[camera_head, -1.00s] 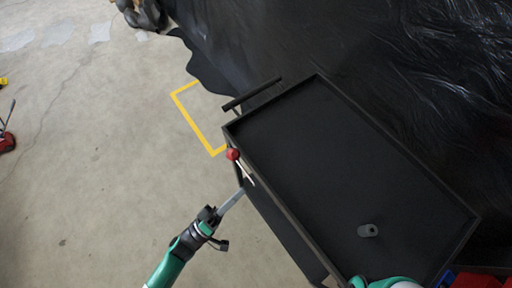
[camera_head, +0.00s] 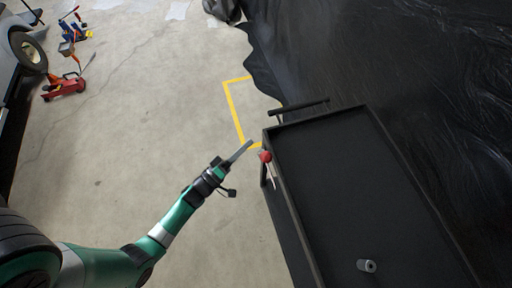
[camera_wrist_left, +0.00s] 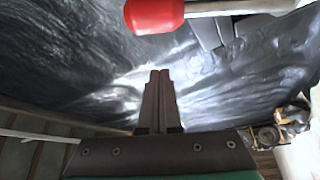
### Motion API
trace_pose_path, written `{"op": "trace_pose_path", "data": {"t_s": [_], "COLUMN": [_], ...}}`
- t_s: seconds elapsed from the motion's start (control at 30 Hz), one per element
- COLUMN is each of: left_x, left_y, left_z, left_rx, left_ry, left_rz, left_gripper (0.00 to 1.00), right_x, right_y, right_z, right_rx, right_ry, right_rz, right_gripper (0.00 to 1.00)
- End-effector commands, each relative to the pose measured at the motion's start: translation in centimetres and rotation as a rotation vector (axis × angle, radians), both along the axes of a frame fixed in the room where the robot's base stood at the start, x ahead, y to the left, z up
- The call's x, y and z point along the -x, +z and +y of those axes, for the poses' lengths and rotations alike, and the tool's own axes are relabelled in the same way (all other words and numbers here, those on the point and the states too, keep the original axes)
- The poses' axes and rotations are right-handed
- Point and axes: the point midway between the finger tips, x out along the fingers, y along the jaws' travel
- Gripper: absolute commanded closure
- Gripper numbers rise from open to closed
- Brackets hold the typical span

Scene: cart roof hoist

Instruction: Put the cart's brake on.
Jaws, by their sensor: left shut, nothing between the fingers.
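The black cart (camera_head: 350,180) stands at the right with its flat top in view. My right gripper is out of view.
A grey cylinder (camera_head: 367,265) lies on the cart top. A cart handle bar (camera_head: 298,110) sticks out at the far end. Black sheeting (camera_head: 400,60) covers the area behind. Yellow floor tape (camera_head: 234,112) and open concrete lie left of the cart. A red jack (camera_head: 64,87) stands far left.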

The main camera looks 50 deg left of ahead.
Motion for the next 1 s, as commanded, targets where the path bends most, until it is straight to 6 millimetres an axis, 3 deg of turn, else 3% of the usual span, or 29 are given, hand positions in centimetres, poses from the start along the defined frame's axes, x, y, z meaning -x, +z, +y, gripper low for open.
{"op": "trace_pose_path", "data": {"t_s": [0.1,0.17,0.33,0.83,1.0], "left_x": [-2.5,-2.3,-1.8,-1.7,-2.1], "left_y": [0.5,-0.6,-1.3,-1.4,-1.8], "left_z": [0.1,-1.0,-2.9,-3.5,-4.8], "left_rx": [-0.002,0.001,0.0,-0.004,-0.032], "left_ry": [-0.003,-0.005,-0.004,-0.003,-0.027], "left_rz": [-0.004,0.001,0.0,-0.001,-0.014], "left_gripper": [1.0,1.0,1.0,1.0,1.0], "right_x": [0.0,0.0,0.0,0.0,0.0], "right_y": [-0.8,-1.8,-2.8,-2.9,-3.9], "right_z": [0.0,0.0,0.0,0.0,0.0], "right_rx": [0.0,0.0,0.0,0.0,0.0], "right_ry": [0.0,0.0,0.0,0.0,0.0], "right_rz": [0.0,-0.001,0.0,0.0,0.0], "right_gripper": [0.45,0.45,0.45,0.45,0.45]}}
